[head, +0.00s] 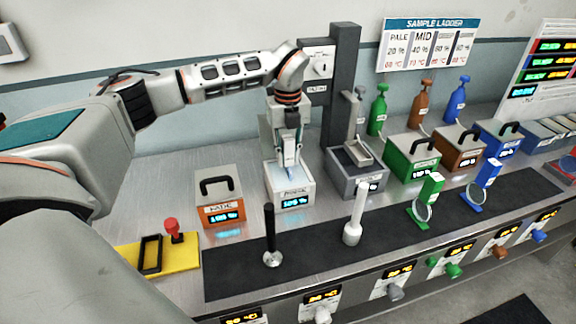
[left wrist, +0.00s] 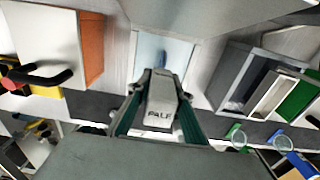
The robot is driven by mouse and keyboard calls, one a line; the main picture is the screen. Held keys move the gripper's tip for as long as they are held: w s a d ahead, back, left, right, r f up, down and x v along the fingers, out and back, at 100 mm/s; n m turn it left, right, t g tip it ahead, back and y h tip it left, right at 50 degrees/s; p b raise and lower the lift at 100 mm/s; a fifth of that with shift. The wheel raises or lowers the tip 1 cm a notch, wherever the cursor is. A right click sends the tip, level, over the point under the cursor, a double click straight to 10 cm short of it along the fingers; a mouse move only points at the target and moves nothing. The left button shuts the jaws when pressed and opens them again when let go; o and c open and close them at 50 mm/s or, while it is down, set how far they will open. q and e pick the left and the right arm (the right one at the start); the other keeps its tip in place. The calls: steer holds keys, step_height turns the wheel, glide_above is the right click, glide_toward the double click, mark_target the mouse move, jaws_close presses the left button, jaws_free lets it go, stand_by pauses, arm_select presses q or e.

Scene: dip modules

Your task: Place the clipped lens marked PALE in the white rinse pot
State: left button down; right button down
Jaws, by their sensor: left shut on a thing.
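The pale clip marked PALE (left wrist: 160,108) is between the fingers of my left gripper (left wrist: 158,118) in the left wrist view. In the head view my left gripper (head: 288,142) points down over the white rinse pot (head: 291,199). The pot has a lit blue display on its front and is open on top; its pale blue inside (left wrist: 178,46) shows in the left wrist view. The clip's lower end is over or inside the pot opening; I cannot tell how deep. The lens itself is mostly hidden by the clip and gripper. My right gripper is not in view.
Left of the pot is an orange-fronted box with a black handle (head: 220,208). Right are a grey open pot (head: 358,182) and green (head: 411,171), brown and blue lidded boxes. Green (head: 422,214) and blue (head: 473,198) lens clips, and white and black posts, stand on the dark mat.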

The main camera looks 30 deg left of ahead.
mark_target(288, 138)
arm_select(q)
steer(key=shift+f, duration=1.9)
steer(key=shift+f, duration=0.2)
steer(key=c, duration=1.8)
jaws_free()
step_height(288, 138, up, 12)
steer(key=shift+r+b, duration=0.2)
steer(key=shift+b, duration=0.25)
steer(key=shift+s+d+f, duration=0.1)
